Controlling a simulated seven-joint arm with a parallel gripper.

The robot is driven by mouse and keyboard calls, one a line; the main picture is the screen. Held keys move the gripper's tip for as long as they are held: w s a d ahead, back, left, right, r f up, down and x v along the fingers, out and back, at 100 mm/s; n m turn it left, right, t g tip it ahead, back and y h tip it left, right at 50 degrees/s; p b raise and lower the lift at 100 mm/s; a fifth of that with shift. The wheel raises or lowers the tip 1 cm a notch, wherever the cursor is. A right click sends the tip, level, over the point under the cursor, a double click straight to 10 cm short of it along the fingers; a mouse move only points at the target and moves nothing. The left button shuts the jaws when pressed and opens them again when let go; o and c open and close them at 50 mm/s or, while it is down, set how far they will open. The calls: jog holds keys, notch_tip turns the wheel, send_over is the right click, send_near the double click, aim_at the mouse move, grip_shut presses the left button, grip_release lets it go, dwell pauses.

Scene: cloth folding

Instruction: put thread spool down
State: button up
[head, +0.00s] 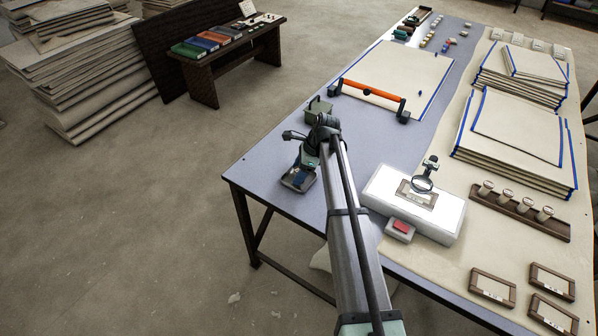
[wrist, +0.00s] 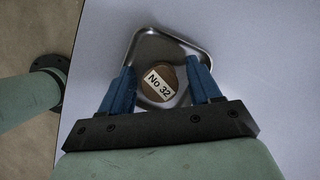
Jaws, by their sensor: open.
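The thread spool (wrist: 160,82) shows in the wrist view as a round brown top with a white label reading "No 32". It is within the outline of a small metal tray (wrist: 147,42) with rounded corners. My gripper (wrist: 162,72) is open, with one blue finger on each side of the spool and a visible gap at each side. In the head view my gripper (head: 299,178) is over the tray near the table's left edge. The spool cannot be made out there. Whether the spool's base rests on the tray floor is hard to tell from above.
The grey table (head: 270,160) has free room around the tray, but its left edge is close. A small green box (head: 318,110) stands just behind my gripper.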

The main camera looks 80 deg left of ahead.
jog(key=v, duration=1.2)
